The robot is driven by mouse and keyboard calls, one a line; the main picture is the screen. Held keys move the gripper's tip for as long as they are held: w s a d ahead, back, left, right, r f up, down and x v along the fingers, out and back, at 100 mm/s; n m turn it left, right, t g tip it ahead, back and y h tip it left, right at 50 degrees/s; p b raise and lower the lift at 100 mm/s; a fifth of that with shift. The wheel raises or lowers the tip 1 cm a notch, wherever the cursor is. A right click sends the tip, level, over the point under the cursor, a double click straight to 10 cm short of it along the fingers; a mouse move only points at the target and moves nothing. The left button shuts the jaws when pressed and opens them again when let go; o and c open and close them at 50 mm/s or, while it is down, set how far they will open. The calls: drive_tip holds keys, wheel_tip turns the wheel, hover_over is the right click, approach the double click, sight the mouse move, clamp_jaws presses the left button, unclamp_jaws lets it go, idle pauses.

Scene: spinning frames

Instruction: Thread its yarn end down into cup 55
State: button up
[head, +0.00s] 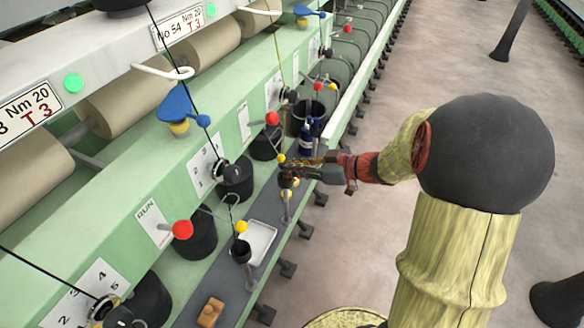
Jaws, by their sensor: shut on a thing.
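My gripper (288,168) is at the middle of the head view, above the grey shelf along the machine's front. Its dark fingers are closed; the thin thing between them, apparently the yarn end, is too small to make out. An olive-yellow yarn (279,60) runs down from the top to a small round guide cup (288,96), behind and above my gripper. No cup bears a readable 55; the nearest full label (180,27) reads No 54. I cannot tell which cup is 55 or whether the yarn touches one.
Red and yellow ball knobs (183,229) stick out near my gripper. A blue bottle (306,140) stands just behind it. A white tray (259,244) and wooden block (210,312) lie on the shelf. The right floor is mostly open.

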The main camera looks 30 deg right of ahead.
drive_tip(key=o, duration=0.8)
drive_tip(key=v, duration=1.2)
idle(0.4)
